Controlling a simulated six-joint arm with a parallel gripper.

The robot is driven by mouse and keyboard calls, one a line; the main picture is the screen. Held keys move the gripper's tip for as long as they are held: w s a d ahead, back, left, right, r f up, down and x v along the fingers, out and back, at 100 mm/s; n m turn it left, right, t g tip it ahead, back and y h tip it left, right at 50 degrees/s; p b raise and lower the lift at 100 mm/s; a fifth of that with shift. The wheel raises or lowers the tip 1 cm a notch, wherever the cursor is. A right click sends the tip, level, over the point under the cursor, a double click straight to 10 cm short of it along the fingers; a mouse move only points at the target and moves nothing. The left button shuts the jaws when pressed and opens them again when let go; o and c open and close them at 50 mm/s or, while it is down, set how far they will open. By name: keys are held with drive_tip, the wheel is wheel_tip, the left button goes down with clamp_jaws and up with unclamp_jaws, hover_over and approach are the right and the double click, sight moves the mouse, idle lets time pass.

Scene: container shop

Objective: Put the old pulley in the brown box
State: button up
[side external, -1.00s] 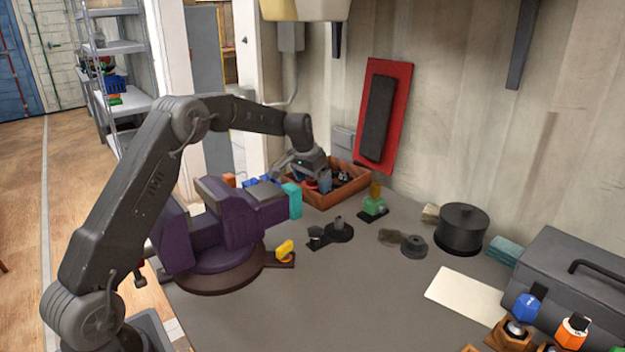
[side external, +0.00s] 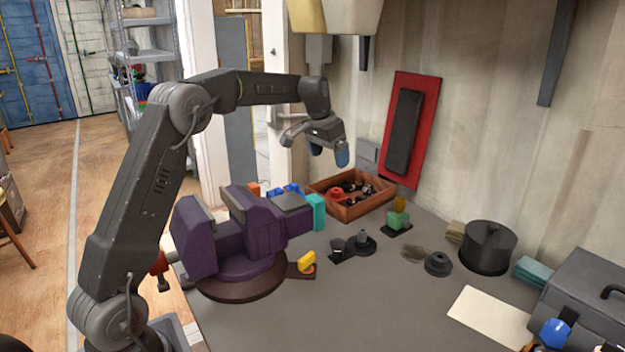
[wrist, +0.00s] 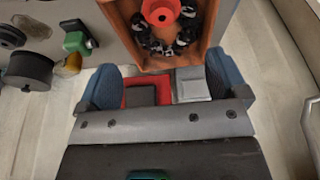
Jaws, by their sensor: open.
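The brown box (side external: 368,209) stands on the bench below the red wall panel, and it also shows at the top of the wrist view (wrist: 122,28). A red, round, pulley-like part with a hole in its middle (side external: 336,193) lies inside at the box's left; it shows in the wrist view too (wrist: 160,12). I take it for the old pulley, though I cannot be sure. Several dark small parts lie beside it. My gripper (side external: 329,152) is open and empty above the box, apart from everything; its blue fingertips are spread wide in the wrist view (wrist: 166,82).
A purple vise (side external: 255,228) stands left of the box. Right of it are a green block on a dark base (side external: 397,221), a dark disc (side external: 438,264), a black pot (side external: 487,248) and a grey toolbox (side external: 588,295). The front middle of the bench is clear.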

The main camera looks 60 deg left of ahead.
drive_tip(key=s+d+r+t, duration=0.1)
drive_tip(key=s+d+r, duration=0.2)
drive_tip(key=s+d, duration=0.4)
drive_tip(key=s+d+r, duration=0.4)
drive_tip(key=s+d, duration=0.2)
drive_tip(key=d, duration=0.1)
drive_tip(key=s+d+f, duration=0.3)
drive_tip(key=s+d, duration=0.1)
drive_tip(key=s, duration=0.6)
drive_tip(key=s+d+f+m+t, duration=0.1)
drive_tip(key=s+d+f, duration=0.3)
drive_tip(key=s, duration=0.6)
